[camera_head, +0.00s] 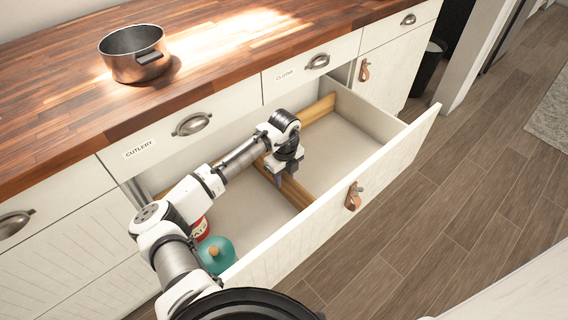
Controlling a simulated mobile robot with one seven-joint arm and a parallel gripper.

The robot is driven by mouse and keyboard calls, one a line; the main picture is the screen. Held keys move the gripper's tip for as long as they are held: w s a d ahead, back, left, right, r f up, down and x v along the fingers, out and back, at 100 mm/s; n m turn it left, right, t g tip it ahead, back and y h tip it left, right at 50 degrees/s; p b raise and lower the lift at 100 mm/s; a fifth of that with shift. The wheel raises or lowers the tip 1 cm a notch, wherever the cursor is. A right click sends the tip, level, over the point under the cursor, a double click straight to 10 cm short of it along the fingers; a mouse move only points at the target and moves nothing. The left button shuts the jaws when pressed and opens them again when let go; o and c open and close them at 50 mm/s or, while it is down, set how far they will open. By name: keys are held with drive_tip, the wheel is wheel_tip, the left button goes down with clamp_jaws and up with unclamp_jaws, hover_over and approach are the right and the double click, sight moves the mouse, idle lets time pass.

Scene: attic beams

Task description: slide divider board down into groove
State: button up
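The open drawer (258,263) holds a light wooden board (296,193) that runs across its middle from the back towards the front. I take this to be the divider board. My gripper (279,178) points down over the board, with its fingertips at the board's upper part. The fingers are small and dark here, so I cannot tell whether they grip the board. No groove can be made out, and I cannot tell how deep the board sits.
A red tin (200,228) and a teal lidded container (216,254) stand in the drawer's left end. Another wooden strip (319,109) lies along the drawer's back right. The right compartment floor (335,150) is bare. A metal pot (135,55) stands on the wooden countertop (225,55).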

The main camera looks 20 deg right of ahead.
sight(284, 195)
drive_tip(key=shift+f, duration=1.5)
clamp_jaws()
